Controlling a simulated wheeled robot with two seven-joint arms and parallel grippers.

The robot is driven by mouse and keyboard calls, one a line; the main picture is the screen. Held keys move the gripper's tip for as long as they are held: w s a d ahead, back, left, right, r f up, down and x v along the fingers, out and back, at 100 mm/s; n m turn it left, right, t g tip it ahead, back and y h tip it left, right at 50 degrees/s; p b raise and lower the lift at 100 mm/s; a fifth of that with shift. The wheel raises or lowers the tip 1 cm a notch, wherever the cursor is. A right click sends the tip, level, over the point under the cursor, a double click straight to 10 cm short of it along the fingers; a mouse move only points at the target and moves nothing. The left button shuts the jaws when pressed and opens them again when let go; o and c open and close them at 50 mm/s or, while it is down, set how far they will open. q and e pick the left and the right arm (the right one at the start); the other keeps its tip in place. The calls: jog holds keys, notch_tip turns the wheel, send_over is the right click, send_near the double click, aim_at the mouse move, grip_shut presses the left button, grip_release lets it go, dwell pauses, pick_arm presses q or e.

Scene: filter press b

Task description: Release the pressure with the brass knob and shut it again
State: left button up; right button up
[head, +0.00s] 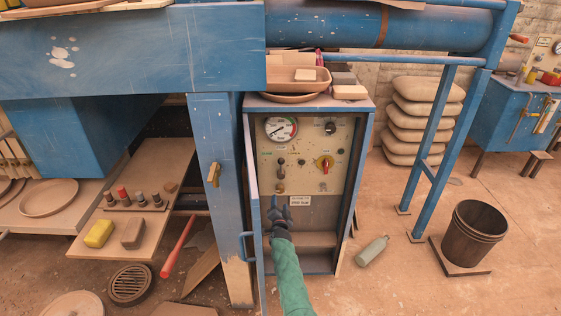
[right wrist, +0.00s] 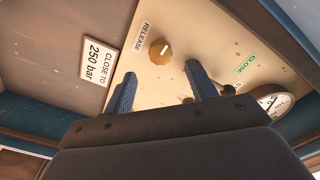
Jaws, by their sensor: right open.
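The brass knob (right wrist: 160,51) is a small round knob with a white mark, on the cream control panel (right wrist: 205,25) beside the RELEASE label (right wrist: 143,37). In the head view the brass knob (head: 280,187) is low on the panel at the left, small and just above my gripper. My right gripper (right wrist: 160,73) is open and empty. Its two blue fingers point at the panel, and the knob shows between and beyond their tips, with no visible contact. In the head view my right gripper (head: 279,208) is in front of the lower panel. My left gripper is out of view.
The open door (head: 252,190) stands at the left. A bottle (head: 371,251) lies on the floor.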

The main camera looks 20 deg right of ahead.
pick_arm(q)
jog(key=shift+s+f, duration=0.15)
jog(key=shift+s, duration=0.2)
